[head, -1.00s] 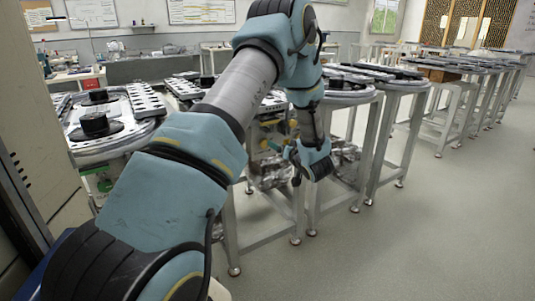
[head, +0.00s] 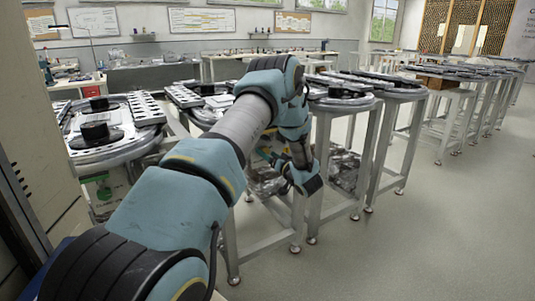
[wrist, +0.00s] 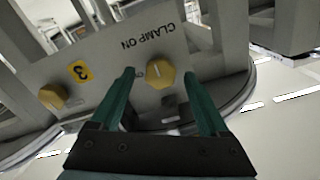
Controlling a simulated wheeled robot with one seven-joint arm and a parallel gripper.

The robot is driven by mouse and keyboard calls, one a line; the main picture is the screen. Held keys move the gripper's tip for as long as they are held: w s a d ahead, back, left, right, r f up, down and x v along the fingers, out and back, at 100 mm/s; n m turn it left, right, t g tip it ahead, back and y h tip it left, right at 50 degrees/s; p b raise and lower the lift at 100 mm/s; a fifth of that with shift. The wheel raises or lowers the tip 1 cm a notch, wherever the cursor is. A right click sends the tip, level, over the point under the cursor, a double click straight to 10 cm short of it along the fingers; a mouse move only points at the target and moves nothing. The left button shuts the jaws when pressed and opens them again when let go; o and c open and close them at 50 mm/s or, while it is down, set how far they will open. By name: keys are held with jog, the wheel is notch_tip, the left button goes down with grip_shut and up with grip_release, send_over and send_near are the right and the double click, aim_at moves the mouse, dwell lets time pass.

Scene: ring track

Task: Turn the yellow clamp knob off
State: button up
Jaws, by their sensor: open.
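In the wrist view a yellow knob (wrist: 160,75) with a pale line across its face sits on a grey panel (wrist: 112,55). The panel carries the words CLAMP ON, seen upside down. My gripper (wrist: 160,72) is open, with one teal finger to each side of this knob in the picture. I cannot tell whether either finger touches it. A second yellow knob (wrist: 53,97) is on the panel at the left. In the head view my gripper (head: 268,156) is low beside the stands, and my arm hides the knobs.
Track tables (head: 110,140) on metal legs stand in a row, close around my arm. Open floor (head: 430,240) lies at the right.

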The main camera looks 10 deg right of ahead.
jog(key=shift+w+a, duration=0.2)
jog(key=shift+w, duration=0.2)
jog(key=shift+c, duration=0.2)
grip_shut()
